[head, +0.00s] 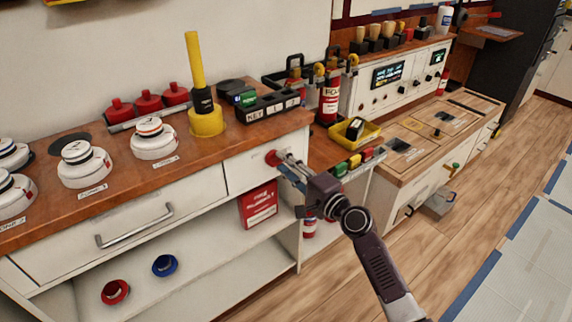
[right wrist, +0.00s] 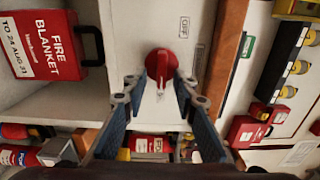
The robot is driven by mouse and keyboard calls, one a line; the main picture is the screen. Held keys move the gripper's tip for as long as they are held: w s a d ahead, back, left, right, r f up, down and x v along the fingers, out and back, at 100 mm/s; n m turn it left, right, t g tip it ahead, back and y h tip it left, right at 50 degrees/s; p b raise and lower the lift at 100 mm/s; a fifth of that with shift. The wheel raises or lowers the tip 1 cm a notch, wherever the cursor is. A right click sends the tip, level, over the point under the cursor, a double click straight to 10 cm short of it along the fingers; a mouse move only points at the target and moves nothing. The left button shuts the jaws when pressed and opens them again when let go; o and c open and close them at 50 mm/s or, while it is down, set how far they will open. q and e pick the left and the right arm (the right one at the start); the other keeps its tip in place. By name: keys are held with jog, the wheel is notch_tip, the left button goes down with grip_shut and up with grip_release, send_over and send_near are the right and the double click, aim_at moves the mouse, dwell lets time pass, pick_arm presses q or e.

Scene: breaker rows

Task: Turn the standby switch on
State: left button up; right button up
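A red rotary switch (head: 271,158) sits on the white front panel at the right end of the wooden counter. In the right wrist view the switch (right wrist: 161,64) has a round red body and a narrow grip pointing down in the picture. A small label (right wrist: 184,27) near it seems to read OFF. My right gripper (head: 285,163) is right in front of the switch. In the right wrist view its fingertips (right wrist: 161,84) stand on either side of the narrow grip, with a gap showing, so it looks open. My left gripper is not in view.
A red fire blanket box (head: 259,204) stands on the shelf below the switch. The drawer handle (head: 135,226) juts out at left. A yellow tray (head: 354,134) and red extinguisher (head: 330,98) are to the right. Open wooden floor (head: 440,258) lies at the right.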

jog(key=v, duration=1.2)
dwell(0.3)
